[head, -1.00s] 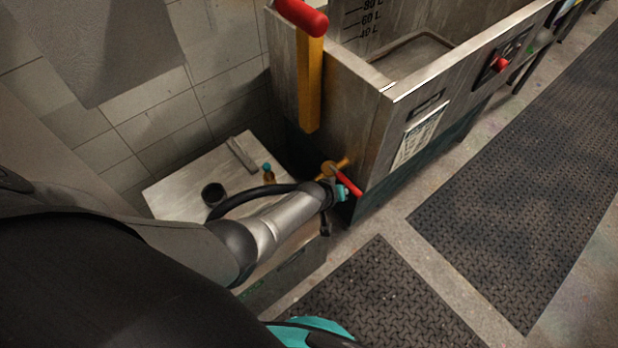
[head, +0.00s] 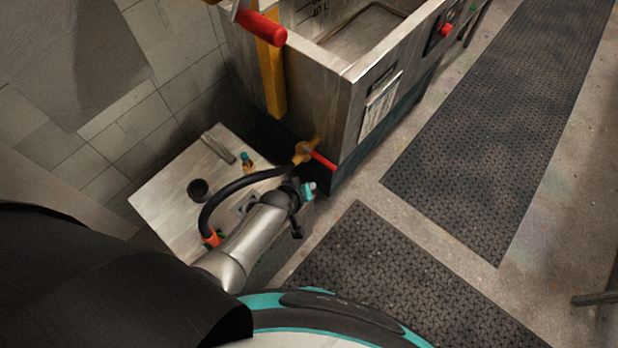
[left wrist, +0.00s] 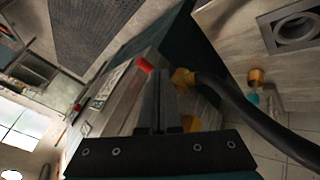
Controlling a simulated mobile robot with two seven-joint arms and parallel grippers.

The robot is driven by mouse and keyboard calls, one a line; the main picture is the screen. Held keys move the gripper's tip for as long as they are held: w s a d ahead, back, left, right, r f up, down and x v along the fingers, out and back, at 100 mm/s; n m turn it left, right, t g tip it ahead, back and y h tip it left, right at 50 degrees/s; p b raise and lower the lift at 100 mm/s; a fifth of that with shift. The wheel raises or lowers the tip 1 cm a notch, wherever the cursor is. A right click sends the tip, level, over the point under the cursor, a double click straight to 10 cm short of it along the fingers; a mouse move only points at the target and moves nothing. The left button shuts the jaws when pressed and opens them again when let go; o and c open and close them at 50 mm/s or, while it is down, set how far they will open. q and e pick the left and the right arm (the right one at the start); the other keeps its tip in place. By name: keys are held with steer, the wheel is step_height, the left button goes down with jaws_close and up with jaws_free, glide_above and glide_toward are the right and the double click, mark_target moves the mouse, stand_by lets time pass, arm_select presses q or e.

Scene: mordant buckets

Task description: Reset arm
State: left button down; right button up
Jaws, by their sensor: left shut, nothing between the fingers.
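My left gripper (head: 304,190) is in the head view, just below and in front of the brass valve (head: 305,151) at the tank's lower corner. In the left wrist view its dark fingers (left wrist: 162,100) are together with nothing between them. The valve's red lever (head: 323,161) points down to the right. A black hose (head: 238,183) arches from the valve to an orange fitting (head: 212,239) beside my forearm. The hose (left wrist: 238,105) and valve (left wrist: 183,79) also show in the left wrist view, apart from the fingers. My right gripper is out of view.
A steel tank (head: 318,88) with a yellow post (head: 270,75) and red grip (head: 260,27) stands above the valve. A pale low platform (head: 165,193) with a dark round opening (head: 198,190) lies left. Black floor mats (head: 490,130) lie to the right on open floor.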

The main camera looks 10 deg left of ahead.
arm_select(q)
steer(key=shift+s+r, duration=0.3)
steer(key=s+a+f+m+g+b, duration=0.1)
steer(key=s+a+f+m+g, duration=0.1)
steer(key=s+f, duration=0.4)
steer(key=s+a+f+m+g+y+b, duration=0.1)
steer(key=s+f, duration=0.5)
steer(key=s, duration=1.1)
steer(key=s+a+f+m+g+y+b, duration=0.1)
steer(key=s+a+f+m+g, duration=0.2)
steer(key=s, duration=0.8)
steer(key=a+f+m, duration=0.2)
steer(key=a, duration=0.1)
steer(key=shift+s+a+f+g+b, duration=0.15)
steer(key=shift+s+f+g+b, duration=0.15)
steer(key=shift+s+f+b, duration=0.1)
